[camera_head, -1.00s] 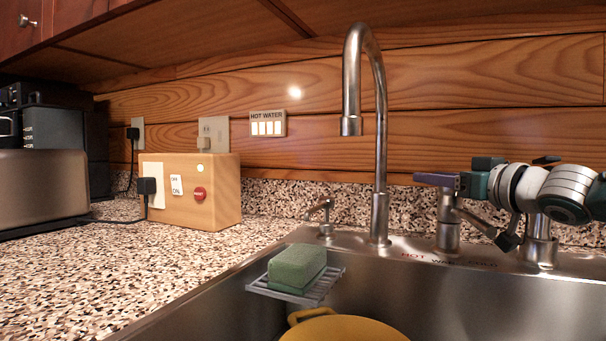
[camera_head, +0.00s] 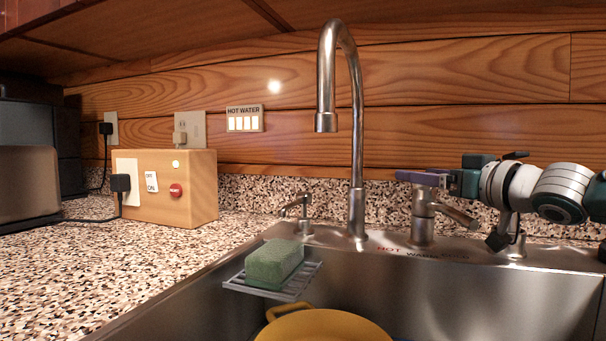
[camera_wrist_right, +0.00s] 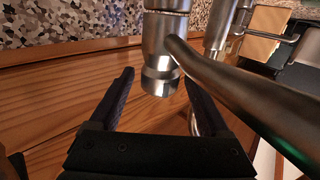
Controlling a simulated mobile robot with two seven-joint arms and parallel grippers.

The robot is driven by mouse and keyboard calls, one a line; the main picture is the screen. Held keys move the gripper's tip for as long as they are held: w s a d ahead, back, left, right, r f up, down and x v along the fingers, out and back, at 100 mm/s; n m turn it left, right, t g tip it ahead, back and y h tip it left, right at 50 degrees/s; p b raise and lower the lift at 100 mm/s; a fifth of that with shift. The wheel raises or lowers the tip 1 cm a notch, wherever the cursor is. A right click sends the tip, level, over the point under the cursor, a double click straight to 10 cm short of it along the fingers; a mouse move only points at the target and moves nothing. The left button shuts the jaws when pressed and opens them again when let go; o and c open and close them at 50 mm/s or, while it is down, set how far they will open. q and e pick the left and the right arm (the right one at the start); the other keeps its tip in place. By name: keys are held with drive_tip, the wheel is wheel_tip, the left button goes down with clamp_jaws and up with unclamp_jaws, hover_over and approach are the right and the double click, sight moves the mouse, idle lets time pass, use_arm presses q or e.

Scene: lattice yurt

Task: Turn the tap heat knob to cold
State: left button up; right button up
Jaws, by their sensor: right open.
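The metal tap heat knob (camera_head: 423,210) stands on the sink's back rim, right of the tall spout (camera_head: 356,150). Its lever (camera_head: 458,214) points right. Red HOT lettering and further labels are on the rim below it. My right gripper (camera_head: 418,178) comes in from the right at the top of the knob. In the right wrist view the open fingers (camera_wrist_right: 158,92) lie on either side of the knob's round end (camera_wrist_right: 160,78). The lever (camera_wrist_right: 230,90) crosses in front of one finger; I cannot tell whether they touch. My left gripper is out of view.
A green sponge (camera_head: 274,264) lies on a wire rack (camera_head: 273,288) at the sink's left. A yellow pan (camera_head: 325,328) is in the basin. A small tap (camera_head: 300,208) stands left of the spout. A wooden switch box (camera_head: 197,185) sits on the speckled counter (camera_head: 150,240).

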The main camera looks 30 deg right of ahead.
drive_tip(key=s+p, duration=0.2)
drive_tip(key=s, duration=0.4)
drive_tip(key=shift+s+a, duration=0.4)
idle(0.3)
